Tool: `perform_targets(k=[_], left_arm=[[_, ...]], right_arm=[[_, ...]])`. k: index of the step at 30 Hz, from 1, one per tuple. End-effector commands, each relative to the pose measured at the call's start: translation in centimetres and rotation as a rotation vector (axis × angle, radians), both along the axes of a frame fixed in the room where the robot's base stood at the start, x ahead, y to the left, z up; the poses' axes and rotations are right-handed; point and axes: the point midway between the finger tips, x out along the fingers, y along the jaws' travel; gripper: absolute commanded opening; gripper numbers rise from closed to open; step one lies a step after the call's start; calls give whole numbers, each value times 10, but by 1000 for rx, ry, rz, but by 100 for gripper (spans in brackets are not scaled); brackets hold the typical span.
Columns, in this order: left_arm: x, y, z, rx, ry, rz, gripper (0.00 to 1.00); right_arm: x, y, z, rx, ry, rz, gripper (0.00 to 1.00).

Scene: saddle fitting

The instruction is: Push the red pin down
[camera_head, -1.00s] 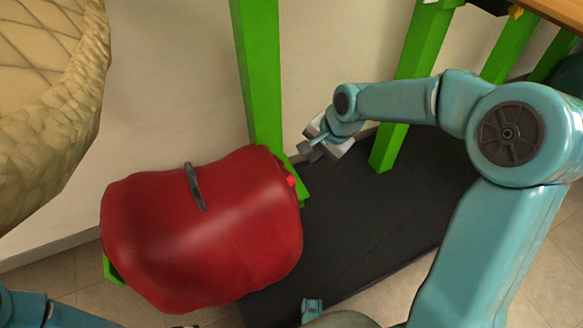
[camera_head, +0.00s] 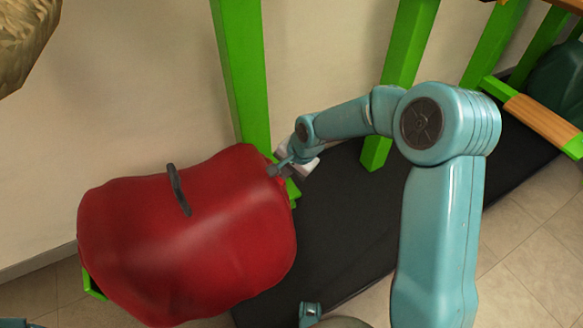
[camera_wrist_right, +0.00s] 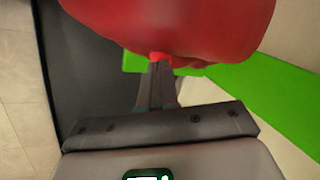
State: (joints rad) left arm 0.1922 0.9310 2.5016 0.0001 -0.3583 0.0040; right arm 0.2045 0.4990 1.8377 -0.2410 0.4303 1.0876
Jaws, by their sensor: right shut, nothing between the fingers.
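The red pin (camera_wrist_right: 160,56) shows in the right wrist view as a small bright red tip at the edge of the red saddle-like body (camera_wrist_right: 180,22). In the head view the pin is hidden behind my right gripper (camera_head: 273,170), at the right end of the red body (camera_head: 190,235). My right gripper is shut and empty. In the right wrist view its fingertips (camera_wrist_right: 160,66) are right at the pin and seem to touch it. My left gripper cannot be made out in the head view.
A black mat (camera_head: 350,230) covers the floor to the right.

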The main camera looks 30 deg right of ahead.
Motion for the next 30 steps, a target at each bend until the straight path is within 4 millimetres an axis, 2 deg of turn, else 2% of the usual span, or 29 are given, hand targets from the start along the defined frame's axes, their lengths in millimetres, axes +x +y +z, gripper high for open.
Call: perform_targets(k=[3,14,21,30], left_arm=[[1,1,-3,0,-1,3,0],[1,1,-3,0,-1,3,0],[4,4,-21,2,-6,15,0],[4,4,-19,4,-7,15,0]], right_arm=[[3,1,-6,0,-1,0,0],[4,1,-7,0,0,0,0],[3,1,-38,0,1,0,0],[2,1,-39,1,5,1,0]])
